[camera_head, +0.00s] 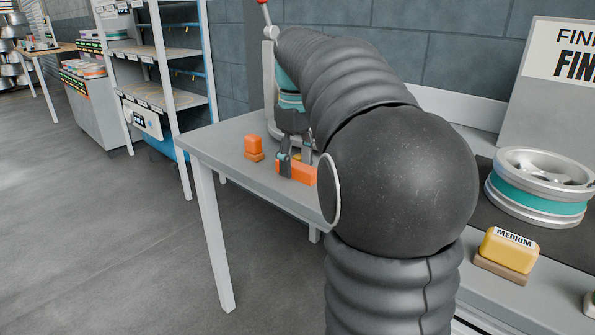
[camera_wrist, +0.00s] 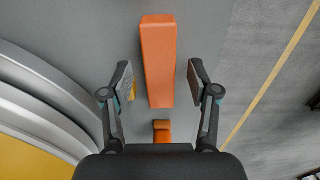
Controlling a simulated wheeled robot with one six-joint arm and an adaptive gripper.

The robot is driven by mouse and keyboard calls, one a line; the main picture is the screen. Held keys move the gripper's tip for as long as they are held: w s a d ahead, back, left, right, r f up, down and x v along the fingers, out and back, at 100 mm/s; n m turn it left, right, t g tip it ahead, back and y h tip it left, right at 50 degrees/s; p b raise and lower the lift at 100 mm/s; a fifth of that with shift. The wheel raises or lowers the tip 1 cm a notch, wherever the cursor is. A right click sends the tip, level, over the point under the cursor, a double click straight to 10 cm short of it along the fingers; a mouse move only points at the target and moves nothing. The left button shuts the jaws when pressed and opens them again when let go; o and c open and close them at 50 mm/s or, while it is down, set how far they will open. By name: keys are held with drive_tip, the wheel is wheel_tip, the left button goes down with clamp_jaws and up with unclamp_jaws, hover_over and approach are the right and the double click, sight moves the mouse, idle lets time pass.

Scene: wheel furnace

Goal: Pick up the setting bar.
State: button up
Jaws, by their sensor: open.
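The setting bar appears to be the long orange bar (camera_head: 302,172), lying flat on the grey table below my gripper (camera_head: 296,158). In the wrist view the orange bar (camera_wrist: 158,60) runs lengthwise between the two fingers of my gripper (camera_wrist: 160,82). The fingers stand apart, with a gap on each side of the bar. The head view hides part of the bar's right end behind my arm.
A small orange block (camera_head: 253,143) on the table also shows near the bar in the wrist view (camera_wrist: 162,131). A silver rim (camera_wrist: 40,105) curves along the left there. A wheel (camera_head: 540,185) and a yellow MEDIUM block (camera_head: 509,250) stand right. A shelf rack (camera_head: 160,55) is behind left.

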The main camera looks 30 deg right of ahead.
sight(300, 164)
drive_tip(key=shift+c, duration=0.2)
clamp_jaws()
drive_tip(key=shift+r, duration=0.15)
drive_tip(key=r, duration=0.4)
drive_tip(key=shift+s+d+r+p, duration=0.2)
drive_tip(key=shift+d+r+p, duration=0.1)
drive_tip(key=shift+p, duration=0.1)
drive_tip(key=s+d+r, duration=0.6)
drive_tip(key=s+d, duration=0.1)
drive_tip(key=s, duration=0.1)
drive_tip(key=shift+d, duration=0.25)
drive_tip(key=shift+r, duration=0.1)
